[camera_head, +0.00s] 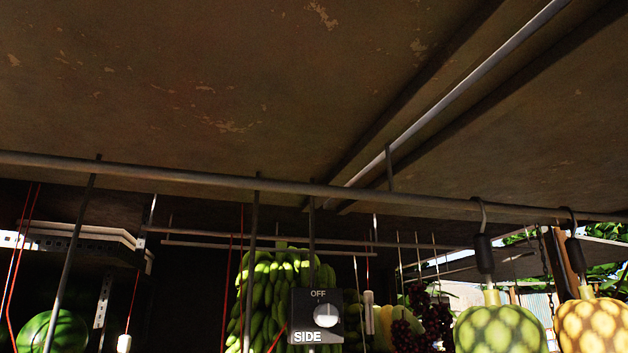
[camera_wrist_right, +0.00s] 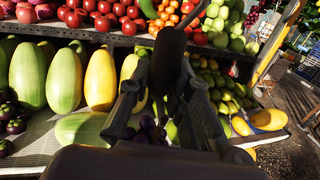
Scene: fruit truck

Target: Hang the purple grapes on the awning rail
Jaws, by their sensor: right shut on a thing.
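The awning rail (camera_head: 250,184) is a grey bar across the head view, sloping slightly down to the right. My right gripper (camera_wrist_right: 163,88) shows only in the right wrist view, shut on a dark hook handle (camera_wrist_right: 169,50) that stands up between its fingers. Small purple round fruit (camera_wrist_right: 147,126) shows behind and between the fingers; I cannot tell whether it hangs from this handle. A dark red-purple grape bunch (camera_head: 437,318) hangs in the background of the head view, partly in shadow. My left gripper is in neither view.
Two netted melons (camera_head: 500,328) (camera_head: 594,326) hang from the rail's right part on hooks with black grips. Green bananas (camera_head: 272,282) and a SIDE/OFF switch box (camera_head: 317,316) are at the middle.

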